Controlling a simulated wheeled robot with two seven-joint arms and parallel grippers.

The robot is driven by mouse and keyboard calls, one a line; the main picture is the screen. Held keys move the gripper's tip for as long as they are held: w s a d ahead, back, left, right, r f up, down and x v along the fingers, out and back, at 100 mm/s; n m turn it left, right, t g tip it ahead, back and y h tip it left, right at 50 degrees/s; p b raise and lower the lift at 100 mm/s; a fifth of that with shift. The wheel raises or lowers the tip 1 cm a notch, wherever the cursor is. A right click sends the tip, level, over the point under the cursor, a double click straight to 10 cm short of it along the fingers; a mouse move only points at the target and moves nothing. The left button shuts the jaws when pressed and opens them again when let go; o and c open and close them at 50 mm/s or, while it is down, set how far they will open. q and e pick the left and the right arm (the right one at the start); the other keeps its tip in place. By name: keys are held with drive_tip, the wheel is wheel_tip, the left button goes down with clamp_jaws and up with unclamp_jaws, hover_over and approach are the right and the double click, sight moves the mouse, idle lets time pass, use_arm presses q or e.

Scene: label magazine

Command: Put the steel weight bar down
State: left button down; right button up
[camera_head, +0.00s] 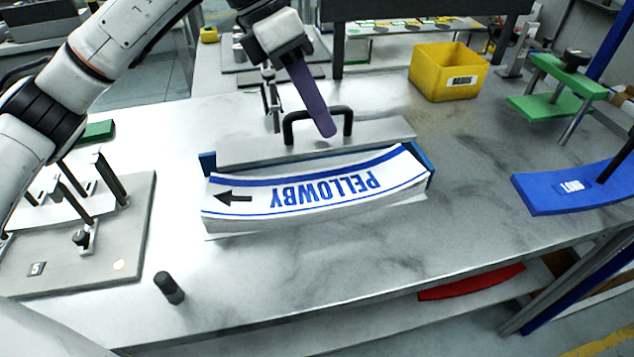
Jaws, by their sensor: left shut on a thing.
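The steel weight bar (375,130) is a flat grey bar with a black loop handle (348,122) on top. It shows level at the back edge of the label stack (300,190), whose white top label reads PELLOWBY beside a black arrow. My left gripper (322,118) comes down from above, shut on the bar's handle. Its long purple finger crosses in front of the handle, and the other finger is hidden. Blue ends of the magazine (207,162) show at both sides. I cannot tell whether the bar touches anything below. My right gripper is not in view.
A yellow bin (447,75) stands at the back right, near a green clamp stand (560,90) and a blue curved piece (560,190). A grey fixture plate (110,250) lies at left, with a dark peg (168,288) nearby. The marble tabletop (400,260) is clear in front.

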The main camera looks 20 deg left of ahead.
use_arm(q)
drive_tip(key=shift+w+a+r, duration=0.1)
drive_tip(key=shift+w, duration=0.2)
hover_over(318, 186)
drive_tip(key=shift+f+p, duration=0.35)
drive_tip(key=shift+f, duration=4.5)
drive_tip(key=shift+f, duration=0.1)
drive_tip(key=c, duration=2.2)
unclamp_jaws()
drive_tip(key=shift+f, duration=0.25)
drive_tip(key=o, duration=0.4)
drive_tip(key=shift+s, duration=0.1)
drive_tip(key=shift+r, duration=0.2)
drive_tip(key=v, duration=1.2)
drive_tip(key=shift+b, duration=0.35)
